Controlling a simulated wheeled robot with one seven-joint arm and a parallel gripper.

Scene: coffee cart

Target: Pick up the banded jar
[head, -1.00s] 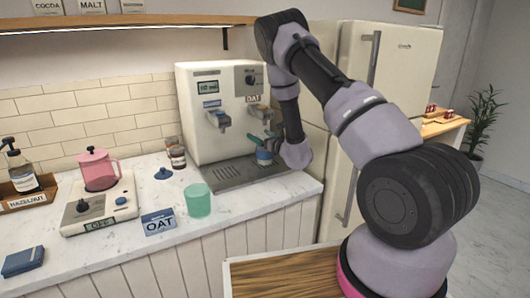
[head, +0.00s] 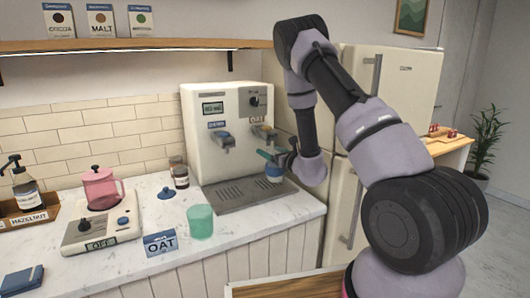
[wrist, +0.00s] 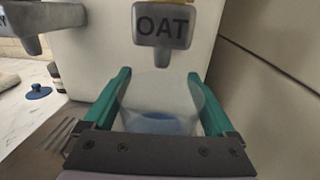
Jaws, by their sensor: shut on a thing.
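The banded jar (head: 273,172) is a small clear vessel with a blue band. My gripper (head: 279,156), with teal fingers, is shut on it at the front of the dispenser's right side, over the drip tray. In the wrist view the see-through jar (wrist: 160,112) stands between the two fingers, with blue in its lower part. It sits below the OAT spout (wrist: 163,27). Whether its base touches the tray is hard to tell.
The dispenser (head: 222,110) stands behind, with its drip tray (head: 235,197) beneath. A fridge (head: 385,100) stands close on the right.

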